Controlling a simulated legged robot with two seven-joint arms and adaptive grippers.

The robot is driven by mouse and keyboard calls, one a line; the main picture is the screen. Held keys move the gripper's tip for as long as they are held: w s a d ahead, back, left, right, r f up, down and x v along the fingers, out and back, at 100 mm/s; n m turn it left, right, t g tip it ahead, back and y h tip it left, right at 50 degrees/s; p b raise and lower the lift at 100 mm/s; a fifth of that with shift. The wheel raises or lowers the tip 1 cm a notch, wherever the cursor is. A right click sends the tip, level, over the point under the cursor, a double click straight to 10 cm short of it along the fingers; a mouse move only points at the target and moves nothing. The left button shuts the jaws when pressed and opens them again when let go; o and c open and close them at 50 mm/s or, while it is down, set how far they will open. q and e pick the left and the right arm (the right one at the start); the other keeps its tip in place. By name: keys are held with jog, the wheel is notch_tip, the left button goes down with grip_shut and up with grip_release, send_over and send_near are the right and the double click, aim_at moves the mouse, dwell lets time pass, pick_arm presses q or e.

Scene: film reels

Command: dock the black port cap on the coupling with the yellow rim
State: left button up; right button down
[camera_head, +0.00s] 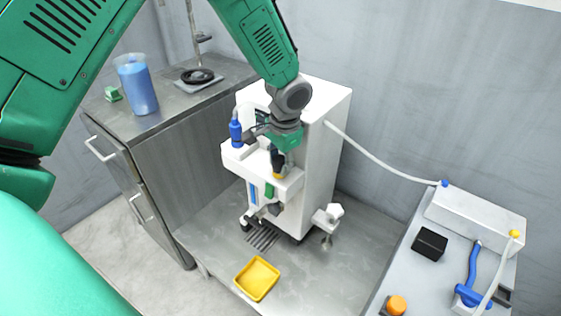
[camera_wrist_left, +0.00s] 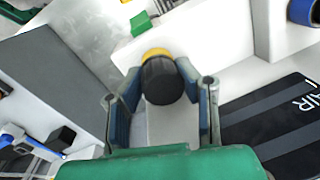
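The black port cap (camera_wrist_left: 162,82) sits between the two fingertips of my left gripper (camera_wrist_left: 163,85) in the left wrist view, with both pads close against its sides. The yellow rim (camera_wrist_left: 155,53) of the coupling shows just beyond the cap. In the head view my left gripper (camera_head: 281,146) reaches down from above to the white machine's front shelf. There the black cap (camera_head: 277,160) stands over the yellow rim (camera_head: 277,175). The cap looks in line with the rim, but whether it is fully seated is hidden. My right gripper is not in view.
The white machine (camera_head: 325,125) stands on a metal bench. A blue bottle-like part (camera_head: 236,133) and a green block (camera_head: 269,190) are close to the gripper. A yellow tray (camera_head: 257,279) lies in front. A white hose (camera_head: 380,161) runs to the box at right.

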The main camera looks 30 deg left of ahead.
aim_at(283, 161)
pick_arm(q)
jog(key=shift+o, duration=0.2)
jog(key=shift+r, duration=0.1)
jog(key=r+p, duration=0.7)
jog(key=d+r+p, duration=0.1)
jog(key=r+p, duration=0.2)
jog(key=r, duration=0.1)
jog(key=shift+s+d+p, duration=0.1)
jog(key=shift+s+p, duration=0.05)
jog(key=shift+p, duration=0.25)
jog(key=shift+f, duration=0.1)
dwell(0.4)
